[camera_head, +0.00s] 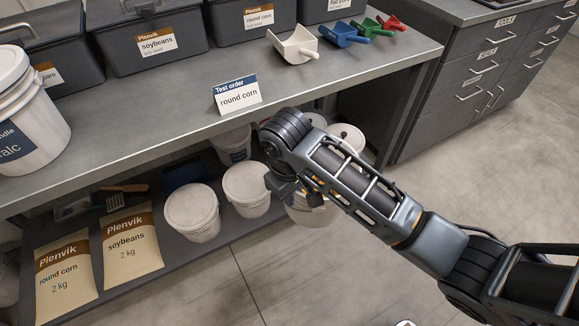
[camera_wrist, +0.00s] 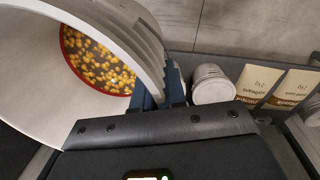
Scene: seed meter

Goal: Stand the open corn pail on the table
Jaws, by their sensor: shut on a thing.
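The open corn pail (camera_wrist: 25,85) is white and fills the left of the wrist view. Yellow corn kernels (camera_wrist: 100,62) show inside it, ringed by a red edge. My gripper (camera_wrist: 160,92) is shut on the pail's rim and wall. In the head view the pail (camera_head: 313,214) hangs below my gripper (camera_head: 294,190), partly hidden by my arm, in front of the lower shelf and below tabletop height. The grey table (camera_head: 150,122) is above and behind it.
A "round corn" card (camera_head: 237,95) stands near the table's front edge, with bare tabletop to its left. A talc pail (camera_head: 25,115) is at far left; dark bins (camera_head: 155,45) and scoops (camera_head: 295,45) are behind. Lidded pails (camera_head: 192,212) and seed bags (camera_head: 130,243) are on the shelf.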

